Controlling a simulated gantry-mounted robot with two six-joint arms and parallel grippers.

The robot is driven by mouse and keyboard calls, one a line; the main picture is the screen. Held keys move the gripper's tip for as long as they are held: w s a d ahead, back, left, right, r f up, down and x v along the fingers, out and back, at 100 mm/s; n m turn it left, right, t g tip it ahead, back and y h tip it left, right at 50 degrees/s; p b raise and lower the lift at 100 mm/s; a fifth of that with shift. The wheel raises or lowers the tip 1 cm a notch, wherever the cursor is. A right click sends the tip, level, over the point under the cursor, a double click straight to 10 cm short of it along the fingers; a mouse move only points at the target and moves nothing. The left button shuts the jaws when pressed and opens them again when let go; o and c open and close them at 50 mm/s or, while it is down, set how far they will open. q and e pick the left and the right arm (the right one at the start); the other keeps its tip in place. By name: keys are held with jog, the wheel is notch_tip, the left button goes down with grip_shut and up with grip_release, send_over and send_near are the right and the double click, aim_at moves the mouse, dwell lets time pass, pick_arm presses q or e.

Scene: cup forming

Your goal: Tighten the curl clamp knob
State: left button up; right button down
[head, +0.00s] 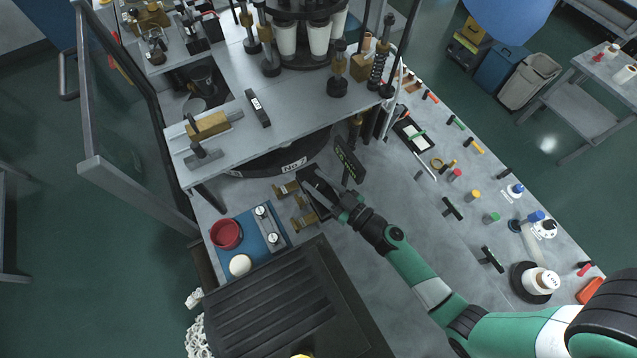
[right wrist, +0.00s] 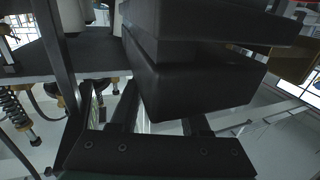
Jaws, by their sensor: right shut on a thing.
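My right gripper (head: 312,186) reaches in from the lower right to the brass clamp fittings (head: 303,221) below the raised machine plate. It is shut on a dark part there, which I take to be the curl clamp knob; the gripper mostly hides it in the head view. A brass piece (head: 286,188) shows just left of the gripper. In the right wrist view a large black block (right wrist: 200,85) fills the space in front of the fingers, and the exact grip is hard to make out. My left gripper is not in view.
The machine plate (head: 310,115) and a black labelled disc (head: 265,160) overhang behind the gripper. A small dark display (head: 349,160) stands close on its right. A blue tray (head: 270,228) with a red bowl (head: 226,234) lies left. Several small tools are scattered over the right of the table.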

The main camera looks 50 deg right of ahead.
aim_at(322, 190)
jog(key=shift+a+f+m+h+b, duration=0.15)
jog(key=shift+f+m+h+b, duration=0.2)
jog(key=shift+f+b, duration=0.25)
jog(key=shift+r+m+h+b, duration=0.15)
jog(key=shift+m+h+b, duration=0.2)
jog(key=shift+h, duration=0.3)
jog(key=shift+r+m+g+h, duration=0.15)
jog(key=shift+m+g+h, duration=0.15)
jog(key=shift+h, duration=0.4)
jog(key=shift+r+m+h, duration=0.15)
jog(key=shift+m+h, duration=0.45)
jog(key=shift+h, duration=0.3)
pick_arm(q)
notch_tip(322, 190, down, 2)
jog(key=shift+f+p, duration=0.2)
jog(key=shift+p, duration=0.1)
pick_arm(e)
jog(key=shift+d+m+g+h, duration=0.2)
jog(key=shift+m+g+h, duration=0.1)
jog(key=shift+m+h, duration=0.1)
jog(key=shift+c, duration=1.9)
grip_release()
jog(key=shift+r, duration=0.1)
jog(key=shift+s, duration=0.15)
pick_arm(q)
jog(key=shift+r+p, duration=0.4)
pick_arm(e)
jog(key=v, duration=0.7)
jog(key=shift+s+a, duration=0.1)
jog(key=shift+s, duration=0.1)
